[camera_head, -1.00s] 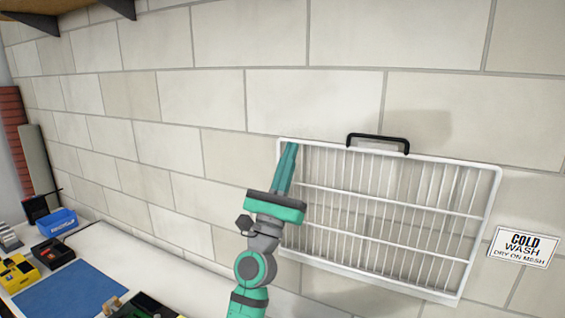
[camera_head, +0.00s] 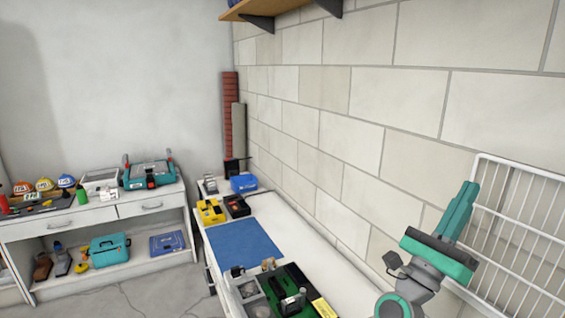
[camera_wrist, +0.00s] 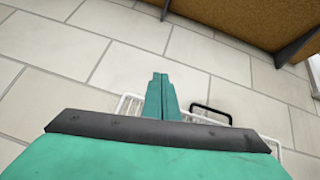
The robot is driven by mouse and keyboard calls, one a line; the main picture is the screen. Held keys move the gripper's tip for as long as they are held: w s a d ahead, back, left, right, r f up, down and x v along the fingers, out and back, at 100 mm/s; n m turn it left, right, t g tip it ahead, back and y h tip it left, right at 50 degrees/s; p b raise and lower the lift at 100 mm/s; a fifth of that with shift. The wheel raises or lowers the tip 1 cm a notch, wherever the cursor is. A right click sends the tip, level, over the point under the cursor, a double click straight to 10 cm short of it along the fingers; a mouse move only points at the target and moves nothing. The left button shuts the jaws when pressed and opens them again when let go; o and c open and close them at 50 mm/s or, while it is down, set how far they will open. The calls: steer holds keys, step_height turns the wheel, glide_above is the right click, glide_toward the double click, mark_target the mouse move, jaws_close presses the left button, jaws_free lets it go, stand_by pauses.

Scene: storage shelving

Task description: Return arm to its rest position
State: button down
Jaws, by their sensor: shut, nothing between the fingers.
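My gripper (camera_head: 462,212) is at the right of the head view, raised and pointing up. Its teal fingers are together with nothing between them. It is in front of the block wall, by the left edge of a white wire rack (camera_head: 521,215). In the wrist view the closed fingers (camera_wrist: 160,80) point toward the wall, with part of the white rack (camera_wrist: 131,106) and a black handle (camera_wrist: 211,110) beyond them.
A white counter (camera_head: 305,232) runs along the wall, with a blue mat (camera_head: 245,248), a yellow box (camera_head: 211,211) and a blue bin (camera_head: 244,183). A white shelf unit (camera_head: 150,203) stands at left. A wooden shelf (camera_head: 270,12) overhangs above. Open floor lies between.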

steer(key=s+a+f+n+t+y, duration=0.25)
steer(key=a+f+n+y, duration=0.35)
steer(key=f+n, duration=0.45)
steer(key=s+a+f+n+t+y, duration=0.25)
steer(key=a+f+n+y, duration=0.4)
steer(key=f+n, duration=0.4)
steer(key=s+a+f+n+t+y, duration=0.1)
steer(key=a+f+n+t+y, duration=0.2)
steer(key=a+f+n+y, duration=0.7)
steer(key=s+a+f+n+g+h, duration=0.1)
steer(key=s+a+f+n+g, duration=0.35)
steer(key=s+f, duration=0.85)
steer(key=s+a+f+n+g+y, duration=0.1)
steer(key=s+a+f+n, duration=0.2)
steer(key=s, duration=0.5)
steer(key=s+a+f+n+g+y, duration=0.1)
steer(key=s+a+f+n, duration=0.2)
steer(key=s+a+n, duration=0.3)
steer(key=s+a, duration=0.1)
steer(key=s, duration=0.1)
steer(key=shift+s+a+y, duration=0.3)
steer(key=shift+a+y, duration=0.05)
steer(key=shift+a, duration=0.05)
